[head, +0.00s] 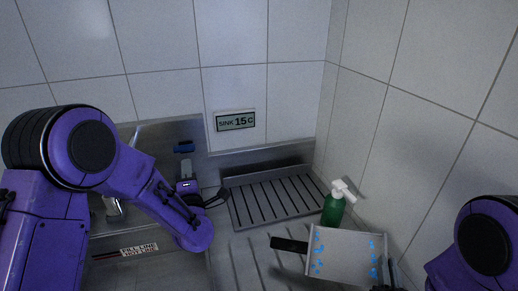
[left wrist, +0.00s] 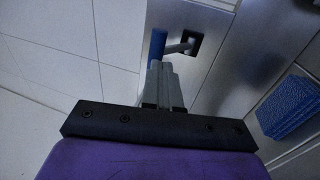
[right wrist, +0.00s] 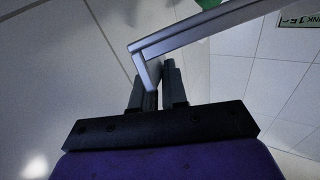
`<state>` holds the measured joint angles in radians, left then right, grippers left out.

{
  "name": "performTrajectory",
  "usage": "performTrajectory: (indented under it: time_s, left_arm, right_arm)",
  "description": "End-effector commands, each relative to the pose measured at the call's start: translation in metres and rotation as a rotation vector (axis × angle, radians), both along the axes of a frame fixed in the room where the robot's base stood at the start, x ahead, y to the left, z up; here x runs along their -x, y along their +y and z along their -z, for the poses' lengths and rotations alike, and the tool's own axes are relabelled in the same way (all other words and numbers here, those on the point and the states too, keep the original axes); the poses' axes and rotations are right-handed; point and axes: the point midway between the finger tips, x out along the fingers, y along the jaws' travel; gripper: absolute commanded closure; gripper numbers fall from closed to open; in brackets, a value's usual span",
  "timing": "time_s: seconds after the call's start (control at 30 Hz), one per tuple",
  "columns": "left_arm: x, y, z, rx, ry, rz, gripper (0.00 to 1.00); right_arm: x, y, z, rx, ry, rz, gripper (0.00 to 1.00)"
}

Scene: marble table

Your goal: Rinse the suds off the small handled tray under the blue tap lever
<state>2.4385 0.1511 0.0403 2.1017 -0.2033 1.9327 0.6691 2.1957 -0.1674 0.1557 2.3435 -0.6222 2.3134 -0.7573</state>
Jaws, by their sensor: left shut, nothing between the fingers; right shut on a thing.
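The blue tap lever (head: 184,147) sits on the steel panel at the back. It also shows in the left wrist view (left wrist: 158,45). My left gripper (head: 186,168) is shut and empty, its tips right by the lever; I cannot tell whether they touch. The small tray (head: 347,256) is pale grey with a black handle (head: 290,244) pointing left. Blue suds (head: 318,250) lie along its left and right sides. My right gripper (right wrist: 160,80) is shut on the tray's edge and holds it at the front right, over the ribbed drainboard.
A green soap bottle (head: 333,207) with a white pump stands just behind the tray. A slatted drain rack (head: 275,200) lies at the back. A wall sign (head: 235,121) reads SINK 15C. My left arm covers part of the sink.

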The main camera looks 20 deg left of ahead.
Motion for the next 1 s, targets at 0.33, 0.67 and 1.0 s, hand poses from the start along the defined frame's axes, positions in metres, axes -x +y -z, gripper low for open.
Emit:
performTrajectory:
  time_s: [0.33, 0.67, 1.0]
  left_arm:
    - [-0.031, 0.018, -0.01, 0.001, 0.0, 0.001, 1.0]
    - [-0.033, 0.019, -0.01, 0.001, -0.002, 0.002, 1.0]
    - [-0.042, 0.024, -0.022, -0.001, -0.009, 0.0, 1.0]
  right_arm:
    - [0.0, -0.001, -0.011, -0.001, -0.001, 0.001, 1.0]
    - [0.0, -0.001, -0.009, -0.001, -0.001, 0.002, 1.0]
    - [0.0, -0.001, -0.006, -0.001, -0.001, 0.003, 1.0]
